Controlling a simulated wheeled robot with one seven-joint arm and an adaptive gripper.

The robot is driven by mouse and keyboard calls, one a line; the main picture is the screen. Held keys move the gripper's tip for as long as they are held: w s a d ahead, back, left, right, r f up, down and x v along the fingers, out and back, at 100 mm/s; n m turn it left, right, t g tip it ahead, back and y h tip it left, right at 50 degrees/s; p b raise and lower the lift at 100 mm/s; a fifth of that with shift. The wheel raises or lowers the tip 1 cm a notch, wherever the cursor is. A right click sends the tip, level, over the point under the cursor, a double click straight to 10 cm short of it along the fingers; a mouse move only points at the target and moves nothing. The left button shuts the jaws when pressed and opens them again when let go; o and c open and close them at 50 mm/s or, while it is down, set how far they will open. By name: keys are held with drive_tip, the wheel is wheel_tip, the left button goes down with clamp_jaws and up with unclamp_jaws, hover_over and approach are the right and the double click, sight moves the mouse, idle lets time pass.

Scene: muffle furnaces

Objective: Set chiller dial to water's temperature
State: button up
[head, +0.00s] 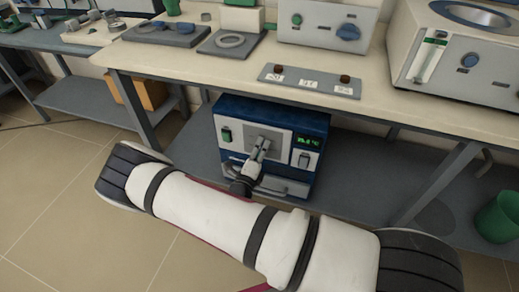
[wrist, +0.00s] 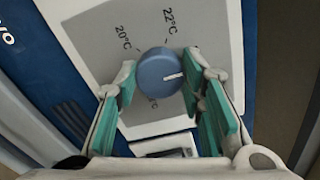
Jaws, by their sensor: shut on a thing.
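The chiller (head: 267,185) is a blue and white box on the shelf under the bench. Its small green display (head: 307,141) is lit, but its digits are too small to read surely. My gripper (head: 261,147) reaches its front panel and hides the dial in the head view. In the wrist view the round blue dial (wrist: 158,72) sits between the two teal-padded fingers of my gripper (wrist: 164,68), which are shut on it. The dial's white mark points right. Labels 20°C (wrist: 123,38) and 22°C (wrist: 169,20) stand above it; a label below is partly hidden.
A green switch (head: 226,135) and a second switch (head: 304,160) flank the dial panel, with a handle bar below. The bench top (head: 190,65) overhangs the chiller, and a bench leg (head: 435,183) stands to the right. A green bin (head: 499,218) is at the far right.

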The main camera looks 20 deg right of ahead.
drive_tip(key=o, duration=1.1)
drive_tip(key=shift+o, duration=0.2)
drive_tip(key=shift+s, duration=0.1)
drive_tip(key=v, duration=1.2)
